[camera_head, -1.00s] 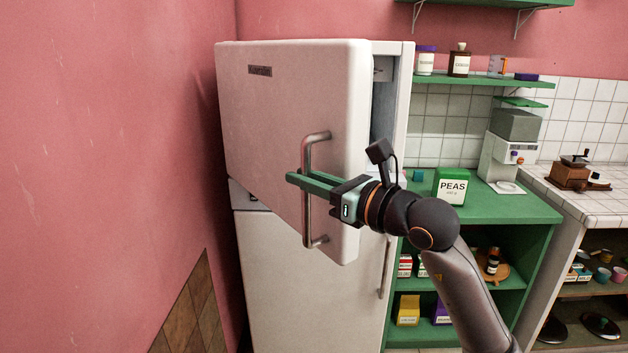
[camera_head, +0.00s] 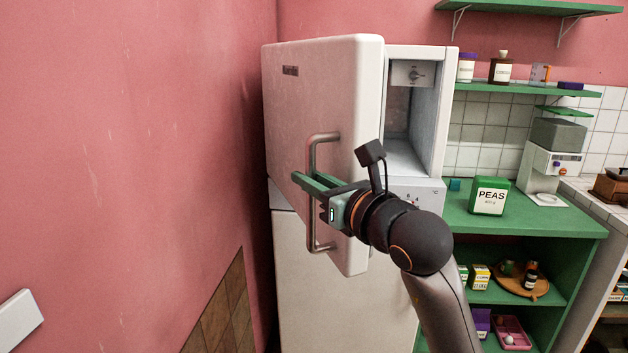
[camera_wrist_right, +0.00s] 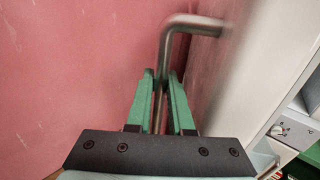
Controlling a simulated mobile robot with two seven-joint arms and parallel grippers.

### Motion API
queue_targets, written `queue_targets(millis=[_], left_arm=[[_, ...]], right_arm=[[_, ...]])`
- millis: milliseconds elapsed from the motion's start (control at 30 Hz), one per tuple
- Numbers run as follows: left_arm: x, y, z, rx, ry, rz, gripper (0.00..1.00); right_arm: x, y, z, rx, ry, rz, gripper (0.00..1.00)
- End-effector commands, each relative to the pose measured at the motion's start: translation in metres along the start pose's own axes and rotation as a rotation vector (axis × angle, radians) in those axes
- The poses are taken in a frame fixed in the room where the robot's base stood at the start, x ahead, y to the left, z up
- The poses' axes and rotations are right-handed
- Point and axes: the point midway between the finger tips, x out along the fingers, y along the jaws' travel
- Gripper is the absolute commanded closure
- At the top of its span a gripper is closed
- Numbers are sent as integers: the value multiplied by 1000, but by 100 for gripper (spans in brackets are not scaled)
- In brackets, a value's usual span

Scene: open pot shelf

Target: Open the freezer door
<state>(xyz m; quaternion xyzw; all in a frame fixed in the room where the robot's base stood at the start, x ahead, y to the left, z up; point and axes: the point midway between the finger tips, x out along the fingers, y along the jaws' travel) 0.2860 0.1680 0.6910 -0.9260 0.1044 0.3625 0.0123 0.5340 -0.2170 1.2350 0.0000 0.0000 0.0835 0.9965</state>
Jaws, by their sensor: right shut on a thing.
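The white freezer door (camera_head: 330,110) is the upper door of a white fridge-freezer and stands partly open, its handle edge swung out towards me. Its metal bar handle (camera_head: 313,153) is upright on the door's front. My right gripper (camera_head: 312,183) is shut on the handle; in the right wrist view the green fingers (camera_wrist_right: 163,95) stand on either side of the bar (camera_wrist_right: 164,58). My left gripper is not in view.
A pink wall (camera_head: 130,150) stands close on the left of the fridge. The lower fridge door (camera_head: 340,300) is shut. To the right, a green shelf unit (camera_head: 550,222) bears a green PEAS box (camera_head: 490,196) and a grey-white appliance (camera_head: 550,165).

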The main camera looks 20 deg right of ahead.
Motion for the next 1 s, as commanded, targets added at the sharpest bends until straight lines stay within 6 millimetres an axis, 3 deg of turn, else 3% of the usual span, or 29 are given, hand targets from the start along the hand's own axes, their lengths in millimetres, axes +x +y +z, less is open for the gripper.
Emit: queue_targets(millis=[233, 267, 533, 800, 1000], left_arm=[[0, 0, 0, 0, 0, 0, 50], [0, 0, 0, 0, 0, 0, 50], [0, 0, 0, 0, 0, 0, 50], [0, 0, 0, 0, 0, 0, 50], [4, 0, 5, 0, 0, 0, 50]], right_arm=[[0, 0, 1, 0, -2, 0, 100], [0, 0, 1, 0, -2, 0, 79], [0, 0, 0, 0, -1, 0, 50], [-2, 0, 0, 0, -1, 0, 50], [-26, 0, -1, -2, -4, 0, 50]])
